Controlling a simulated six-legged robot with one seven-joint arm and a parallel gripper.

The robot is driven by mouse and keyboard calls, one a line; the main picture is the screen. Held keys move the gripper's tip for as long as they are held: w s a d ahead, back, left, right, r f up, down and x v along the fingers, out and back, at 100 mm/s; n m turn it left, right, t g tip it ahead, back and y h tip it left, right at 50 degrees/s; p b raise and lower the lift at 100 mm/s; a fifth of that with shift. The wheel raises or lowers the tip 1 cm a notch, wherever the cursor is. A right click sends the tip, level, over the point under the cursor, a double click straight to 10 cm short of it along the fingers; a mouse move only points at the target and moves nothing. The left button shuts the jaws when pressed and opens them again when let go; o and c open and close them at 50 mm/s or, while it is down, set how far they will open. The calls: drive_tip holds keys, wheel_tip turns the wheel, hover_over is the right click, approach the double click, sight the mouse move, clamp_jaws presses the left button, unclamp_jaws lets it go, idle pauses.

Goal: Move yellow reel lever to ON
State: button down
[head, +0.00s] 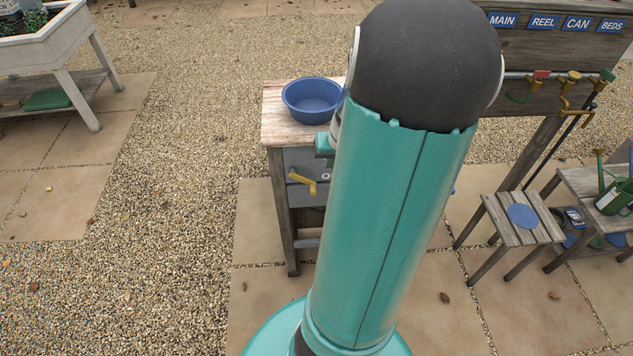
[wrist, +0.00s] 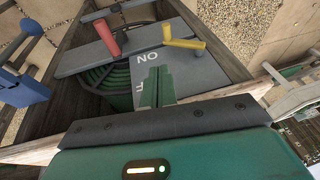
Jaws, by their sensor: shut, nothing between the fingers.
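In the wrist view a yellow lever (wrist: 185,43) sits on a grey panel (wrist: 213,75). Its arm lies across the panel's upper part, near an "ON" label that appears upside down. A second label is mostly hidden behind my fingers. My gripper (wrist: 155,82) is shut and empty, below the lever in the picture and apart from it. In the head view a yellow lever (head: 305,183) shows on the wooden stand's front, left of my arm; it looks like the same one.
A red handle (wrist: 106,37) stands left of the yellow lever, with a coiled green hose (wrist: 118,80) below. A blue bowl (head: 312,100) sits on the stand. A valve board (head: 540,45) and stools (head: 508,218) are at right. Gravel at left is clear.

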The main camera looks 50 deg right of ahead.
sight(315, 190)
drive_tip(key=a+x, duration=0.1)
drive_tip(key=x, duration=1.1)
drive_tip(key=shift+w+a+f, duration=0.2)
drive_tip(key=shift+f, duration=0.05)
drive_tip(key=shift+a+f, duration=0.1)
drive_tip(key=shift+f, duration=0.7)
drive_tip(key=shift+w+r, duration=0.1)
drive_tip(key=shift+r, duration=0.75)
